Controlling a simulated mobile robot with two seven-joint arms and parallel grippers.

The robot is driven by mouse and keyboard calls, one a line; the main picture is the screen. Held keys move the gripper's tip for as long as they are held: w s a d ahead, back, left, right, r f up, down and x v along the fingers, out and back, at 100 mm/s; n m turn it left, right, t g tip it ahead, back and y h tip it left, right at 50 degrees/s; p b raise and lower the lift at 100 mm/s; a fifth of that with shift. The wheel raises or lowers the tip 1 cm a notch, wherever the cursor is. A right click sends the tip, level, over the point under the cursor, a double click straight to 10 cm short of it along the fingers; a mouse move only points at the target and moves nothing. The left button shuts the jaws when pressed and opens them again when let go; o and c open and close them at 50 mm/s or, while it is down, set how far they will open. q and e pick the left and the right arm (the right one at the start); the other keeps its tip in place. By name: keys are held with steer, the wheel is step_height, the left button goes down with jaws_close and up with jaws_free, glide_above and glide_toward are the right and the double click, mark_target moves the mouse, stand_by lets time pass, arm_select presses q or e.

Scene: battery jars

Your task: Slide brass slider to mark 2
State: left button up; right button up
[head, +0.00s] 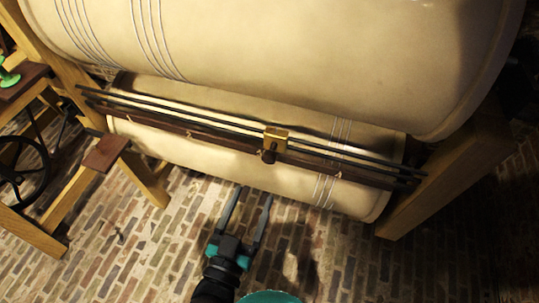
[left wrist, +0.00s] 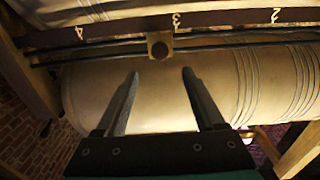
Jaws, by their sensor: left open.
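The brass slider (head: 275,138) sits on dark horizontal rails (head: 220,125) in front of the lower cream cylinder, right of the rails' middle in the head view. A dark round knob (head: 268,156) hangs at its front. In the left wrist view the slider's knob (left wrist: 159,44) is just left of the numeral 3 on the brown marked strip (left wrist: 225,19). Mark 4 (left wrist: 79,32) is farther left and mark 2 (left wrist: 275,15) farther right. My left gripper (head: 254,192) is open and empty, below and apart from the slider. Its fingers (left wrist: 158,75) point toward the rails. My right gripper is out of view.
A large cream cylinder (head: 300,50) overhangs the rails. A wooden post (head: 440,175) stands at the right, and a wooden frame with a dark wheel (head: 22,160) at the left. The brick floor (head: 150,250) around my left arm is clear.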

mark_target(268, 160)
arm_select(q)
steer(key=b+x, duration=0.1)
steer(key=x, duration=1)
steer(key=shift+w+f, duration=0.1)
steer(key=shift+w, duration=0.05)
steer(key=shift+w+d+b, duration=0.15)
steer(key=shift+w+b, duration=0.15)
steer(key=shift+w, duration=0.05)
steer(key=c, duration=0.7)
jaws_close()
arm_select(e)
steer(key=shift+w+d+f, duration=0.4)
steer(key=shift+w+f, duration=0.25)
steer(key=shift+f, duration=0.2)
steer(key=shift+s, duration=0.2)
